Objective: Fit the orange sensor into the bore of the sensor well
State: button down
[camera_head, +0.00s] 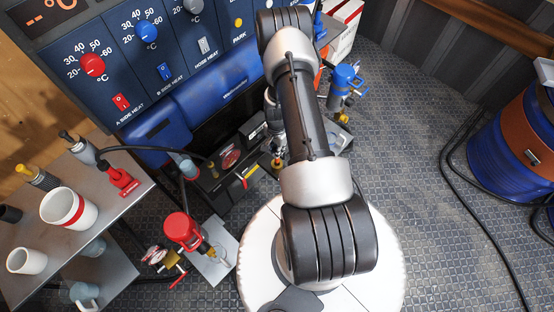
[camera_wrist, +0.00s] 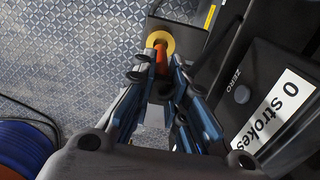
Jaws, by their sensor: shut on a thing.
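The orange sensor (camera_wrist: 162,58) is between the fingertips of my gripper (camera_wrist: 163,72) in the wrist view, and the fingers are shut on it. Its far end overlaps the opening of a yellow ring (camera_wrist: 153,37), which looks like the mouth of the sensor well. I cannot tell whether the tip is inside the bore or just above it. In the head view my gripper (camera_head: 278,140) is mostly hidden beside my arm, over a small yellow part (camera_head: 277,164).
A dark unit with a "0 strokes" label (camera_wrist: 279,112) stands close to the right of my gripper in the wrist view. In the head view, a blue pump (camera_head: 343,85), a red pump (camera_head: 183,230) and a metal table (camera_head: 125,190) surround my arm.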

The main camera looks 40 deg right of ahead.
jog(key=shift+f+b, duration=0.9)
jog(key=shift+f, duration=2.6)
jog(key=shift+f, duration=0.1)
jog(key=c, duration=1.6)
grip_release()
